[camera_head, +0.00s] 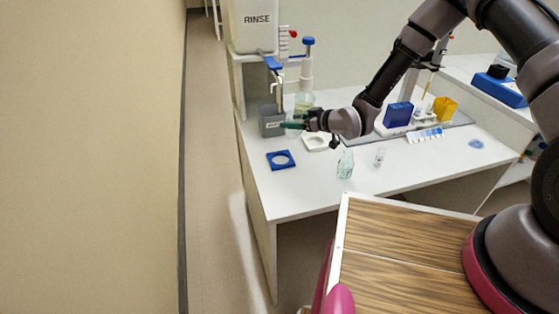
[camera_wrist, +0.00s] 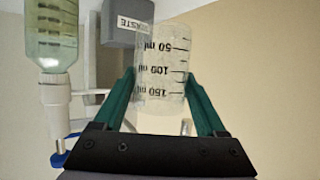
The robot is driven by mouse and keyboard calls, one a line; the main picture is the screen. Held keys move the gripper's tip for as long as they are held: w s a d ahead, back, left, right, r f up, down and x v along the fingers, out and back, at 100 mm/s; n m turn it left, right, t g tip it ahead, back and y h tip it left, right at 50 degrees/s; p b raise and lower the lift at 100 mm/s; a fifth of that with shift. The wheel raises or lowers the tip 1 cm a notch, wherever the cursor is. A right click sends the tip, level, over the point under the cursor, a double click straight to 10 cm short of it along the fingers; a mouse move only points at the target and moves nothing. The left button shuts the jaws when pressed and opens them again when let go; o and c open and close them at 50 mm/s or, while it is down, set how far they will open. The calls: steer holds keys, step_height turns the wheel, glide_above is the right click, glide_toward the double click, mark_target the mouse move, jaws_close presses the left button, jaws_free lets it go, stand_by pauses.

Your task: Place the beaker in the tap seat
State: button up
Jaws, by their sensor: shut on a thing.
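My gripper (camera_head: 290,125) reaches left at the grey box under the tap. In the wrist view its green fingers (camera_wrist: 160,100) are shut on the clear beaker (camera_wrist: 162,72), one on each side. The wrist picture is inverted; the beaker looks about upright and its contents cannot be made out. In the head view the beaker is mostly lost behind the fingers. The grey box (camera_head: 271,121), labelled waste, is right beside the beaker in the wrist view (camera_wrist: 126,20). The blue-handled tap (camera_head: 273,64) stands above. A blue square with a round opening (camera_head: 271,156) lies in front; whether it is the tap seat is unclear.
A white holed plate (camera_head: 308,145) lies below my wrist. A pale green bottle (camera_head: 304,100) stands behind my gripper. A glass vessel (camera_head: 345,164) and a small vial (camera_head: 379,157) stand near the front edge. The rinse tank (camera_head: 252,30) is above left.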

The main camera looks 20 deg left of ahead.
steer(key=shift+n+g, duration=0.5)
steer(key=shift+g, duration=0.1)
steer(key=shift+s+a+f, duration=0.5)
steer(key=shift+a+f, duration=0.1)
steer(key=shift+f, duration=1.05)
steer(key=shift+s+a+f, duration=0.5)
steer(key=shift+a+f, duration=0.15)
steer(key=shift+f, duration=1)
steer(key=shift+s+a+f, duration=0.5)
steer(key=shift+a+f, duration=0.1)
steer(key=shift+f, duration=1.05)
steer(key=shift+f, duration=0.1)
steer(key=o, duration=1.3)
steer(key=shift+c, duration=0.2)
